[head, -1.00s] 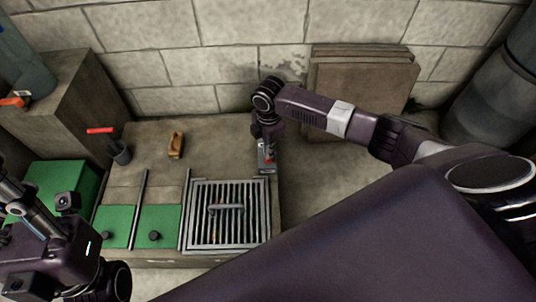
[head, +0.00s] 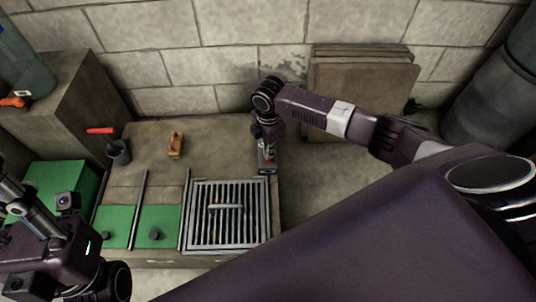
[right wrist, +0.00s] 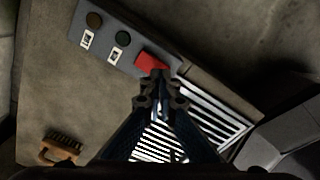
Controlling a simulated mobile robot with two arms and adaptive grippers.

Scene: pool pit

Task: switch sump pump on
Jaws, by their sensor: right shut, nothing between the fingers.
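A grey control panel (right wrist: 112,40) in the right wrist view carries a red switch (right wrist: 150,61), a dark green round part (right wrist: 123,38) and a dull amber round part (right wrist: 94,20), with small white labels below the round parts. The panel also shows in the head view (head: 267,169), at the right end of the concrete ledge. My right gripper (right wrist: 160,88) is shut and empty, its fingertips pointing at the red switch. The tips overlap its lower edge in the picture; I cannot tell whether they touch. My left arm is at the lower left of the head view, its fingers out of sight.
A metal grate (head: 227,240) with a handle lies left of the panel, beside green covers (head: 160,215). Slabs (head: 365,95) lean on the back wall.

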